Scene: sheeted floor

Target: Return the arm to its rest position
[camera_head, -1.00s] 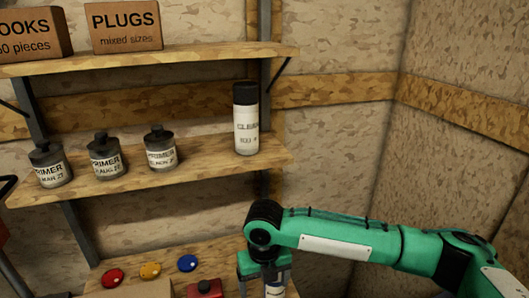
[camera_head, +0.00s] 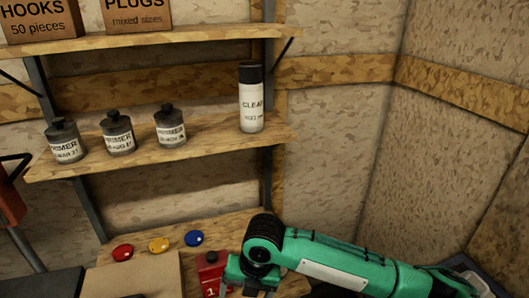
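My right arm, green with a white panel, reaches in from the right edge above the lower worktop (camera_head: 225,232). My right gripper (camera_head: 258,290) points down at the bottom edge of the view, just right of a red canister marked 1 (camera_head: 209,268). Its fingertips are cut off or hidden, so I cannot tell whether it is open or holds anything. My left arm and gripper are not in view.
The middle shelf (camera_head: 215,150) holds three primer bottles (camera_head: 117,133) and a spray can (camera_head: 251,100). Boxes of hooks (camera_head: 40,22) and plugs (camera_head: 138,15) stand on the upper shelf. Red (camera_head: 122,253), yellow (camera_head: 159,245) and blue (camera_head: 194,238) round pieces lie behind a cardboard box (camera_head: 140,277).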

